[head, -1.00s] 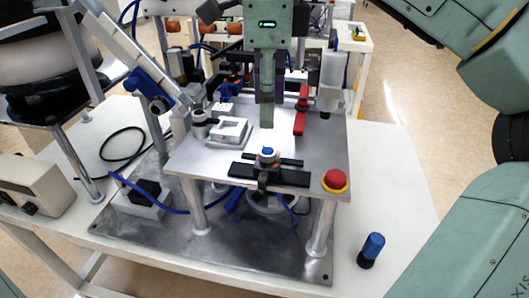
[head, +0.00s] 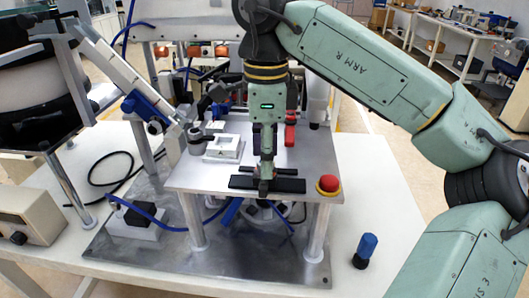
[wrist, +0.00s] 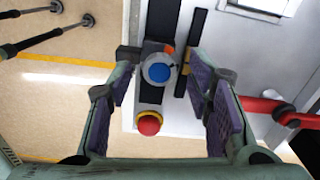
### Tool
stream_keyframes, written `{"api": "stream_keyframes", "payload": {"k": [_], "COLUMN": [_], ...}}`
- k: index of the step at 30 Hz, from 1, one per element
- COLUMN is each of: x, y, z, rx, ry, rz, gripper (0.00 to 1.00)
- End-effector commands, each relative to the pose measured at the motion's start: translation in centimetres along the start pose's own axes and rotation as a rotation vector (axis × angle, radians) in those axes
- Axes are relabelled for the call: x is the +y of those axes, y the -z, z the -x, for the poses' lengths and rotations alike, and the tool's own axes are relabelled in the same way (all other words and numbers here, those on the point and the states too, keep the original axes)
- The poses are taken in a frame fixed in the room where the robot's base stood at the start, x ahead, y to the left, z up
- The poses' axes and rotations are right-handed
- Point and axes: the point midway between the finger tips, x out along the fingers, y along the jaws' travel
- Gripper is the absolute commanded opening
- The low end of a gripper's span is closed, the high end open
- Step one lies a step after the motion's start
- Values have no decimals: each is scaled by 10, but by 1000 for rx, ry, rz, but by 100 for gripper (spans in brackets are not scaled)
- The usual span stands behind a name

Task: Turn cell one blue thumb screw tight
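A round blue knob (wrist: 159,73), apparently the thumb screw, sits in a grey collar on a black bar, near the middle of the wrist view. In the head view my gripper (head: 266,168) hides the knob and points straight down over the black bar (head: 287,185) at the front of the raised metal plate. In the wrist view my gripper (wrist: 161,80) is open, with one purple-padded finger on each side of the knob and gaps to both. Its height above the knob is hard to judge, and no contact shows.
A red emergency button (head: 328,184) stands right of the bar and also shows in the wrist view (wrist: 149,123). A white square frame (head: 223,148) and a red lever (head: 290,133) lie farther back. A blue-topped black item (head: 367,246) stands on the table (head: 345,282).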

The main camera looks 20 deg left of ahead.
Motion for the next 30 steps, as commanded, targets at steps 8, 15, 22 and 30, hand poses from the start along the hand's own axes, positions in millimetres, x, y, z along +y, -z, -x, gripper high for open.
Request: {"api": "stream_keyframes", "payload": {"k": [8, 15, 22, 30], "x": [0, 0, 0, 0], "y": [0, 0, 0, 0], "z": [0, 0, 0, 0], "rx": [0, 0, 0, 2], "ry": [0, 0, 0, 2], "rz": [0, 0, -1, -212], "gripper": [27, 11, 0, 0]}}
